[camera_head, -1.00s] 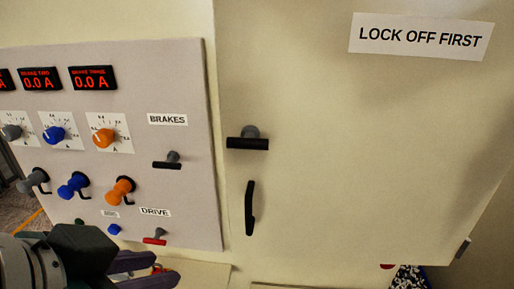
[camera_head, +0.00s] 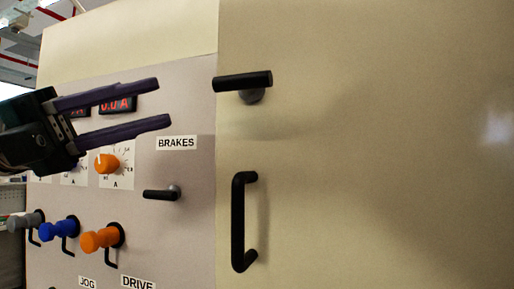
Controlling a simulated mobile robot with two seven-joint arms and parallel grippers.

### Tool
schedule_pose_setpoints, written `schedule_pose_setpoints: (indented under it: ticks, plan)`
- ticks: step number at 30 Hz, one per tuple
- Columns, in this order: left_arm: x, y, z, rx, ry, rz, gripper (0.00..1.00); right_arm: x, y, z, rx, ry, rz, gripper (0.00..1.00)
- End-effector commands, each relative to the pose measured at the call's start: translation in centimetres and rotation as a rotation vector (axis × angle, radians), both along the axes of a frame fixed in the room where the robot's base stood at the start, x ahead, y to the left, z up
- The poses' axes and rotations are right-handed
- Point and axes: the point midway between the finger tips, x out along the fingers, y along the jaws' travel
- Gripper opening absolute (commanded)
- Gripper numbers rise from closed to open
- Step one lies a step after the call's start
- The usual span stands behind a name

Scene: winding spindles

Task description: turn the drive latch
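The DRIVE label (camera_head: 137,283) is cut by the bottom edge of the head view. The red drive latch beneath it is out of view. My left gripper (camera_head: 163,104) comes in from the left with two dark purple fingers pointing right. The fingers are apart with nothing between them. It is in front of the panel's upper part, covering part of the displays and dials, above the BRAKES label (camera_head: 176,143). My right gripper is not in view.
A black brakes latch (camera_head: 161,195) sits on the panel. To the right, the cream door has a black T-handle (camera_head: 243,82) and a black pull handle (camera_head: 239,222). An orange knob (camera_head: 107,163) and orange plug (camera_head: 101,239) stick out; blue (camera_head: 58,230) and grey plugs (camera_head: 25,222) are further left.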

Motion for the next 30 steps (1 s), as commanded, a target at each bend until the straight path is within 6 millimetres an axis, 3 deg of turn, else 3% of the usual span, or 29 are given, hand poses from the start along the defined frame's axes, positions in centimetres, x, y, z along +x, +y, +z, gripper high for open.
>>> schedule_pose_setpoints:
  ticks: [1,5,19,30]
  plan:
    - [-0.3,0.4,-0.3,0.012,-0.021,-0.011,0.32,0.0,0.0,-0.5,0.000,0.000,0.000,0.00]
    - [-0.6,-0.2,0.4,0.021,-0.034,-0.026,0.32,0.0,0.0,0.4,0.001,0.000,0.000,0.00]
    - [-0.5,-8.1,2.3,0.017,-0.029,-0.027,0.32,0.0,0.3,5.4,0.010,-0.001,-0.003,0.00]
    - [-0.4,-9.1,2.1,0.018,-0.029,-0.024,0.32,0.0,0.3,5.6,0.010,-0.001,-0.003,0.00]
